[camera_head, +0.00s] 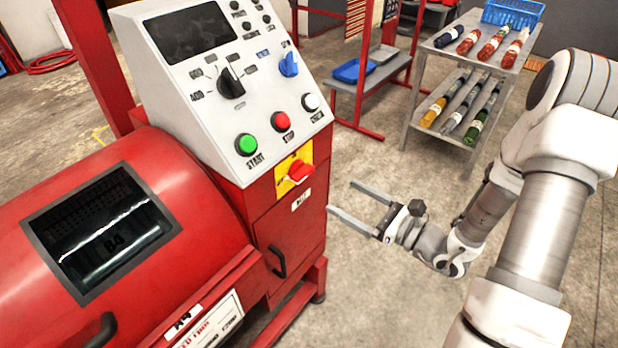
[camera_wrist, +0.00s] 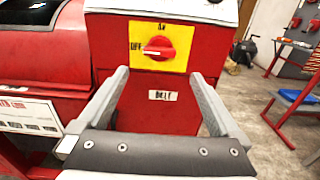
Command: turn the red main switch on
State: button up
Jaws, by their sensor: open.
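The red main switch (camera_head: 299,170) is a rotary knob on a yellow plate (camera_head: 285,186), on the red front of the machine below the sloped control panel. In the wrist view the red main switch (camera_wrist: 155,48) has its white mark pointing left, towards OFF; ON is printed above it. A BELT label (camera_wrist: 163,95) is below the plate. My gripper (camera_head: 341,197) is open and empty, to the right of the switch and apart from it. In the wrist view my gripper (camera_wrist: 160,74) has its fingers spread, with the switch ahead, slightly above the fingertips.
The sloped panel (camera_head: 215,75) carries green, red and white buttons and black and blue knobs close above the switch. A red drum (camera_head: 180,200) is at left. A grey cart (camera_head: 415,110) with rolled rugs stands behind. The concrete floor around my gripper is clear.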

aim_at(307, 175)
jog(key=b+x, duration=0.1)
jog(key=x, duration=1)
jog(key=shift+w+a, duration=0.1)
jog(key=c, duration=1.2)
